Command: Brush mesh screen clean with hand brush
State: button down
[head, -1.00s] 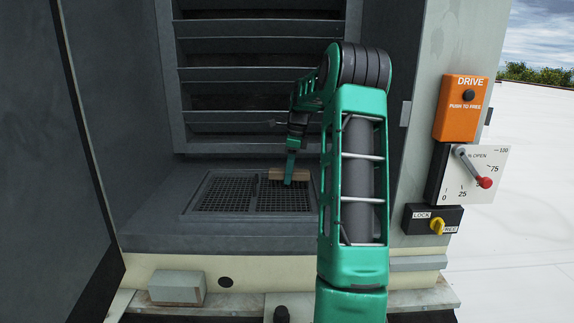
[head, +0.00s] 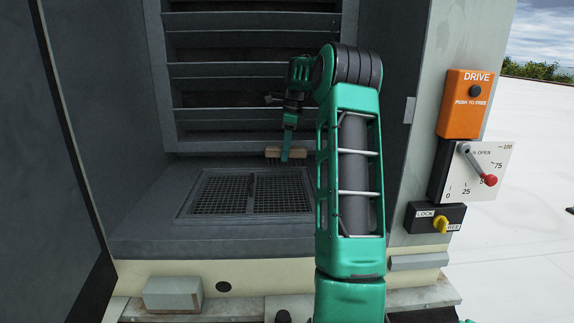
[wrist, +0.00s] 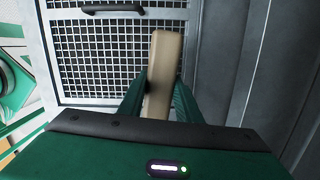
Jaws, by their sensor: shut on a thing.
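The mesh screen (head: 222,194) is a dark grid in a grey frame, set in the cabinet floor. It has two panels, and the mesh also shows in the wrist view (wrist: 80,50) with a dark handle (wrist: 112,8) at its edge. My gripper (head: 287,151) is above the back edge of the screen, shut on the hand brush. The brush has a tan wooden block (head: 271,152) with bristles below. In the wrist view the brush block (wrist: 163,75) lies lengthwise between the green fingers; its bristles are mostly hidden. The brush appears raised clear of the mesh.
Louvre slats (head: 250,70) stand behind the screen. Cabinet walls close in on both sides. On the right are an orange drive box (head: 465,105), a lever with a red knob (head: 489,180) and a lock switch (head: 434,218). A small grey block (head: 173,293) sits at the front ledge.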

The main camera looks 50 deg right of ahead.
jog(key=shift+a+r, duration=0.1)
jog(key=shift+r, duration=1.15)
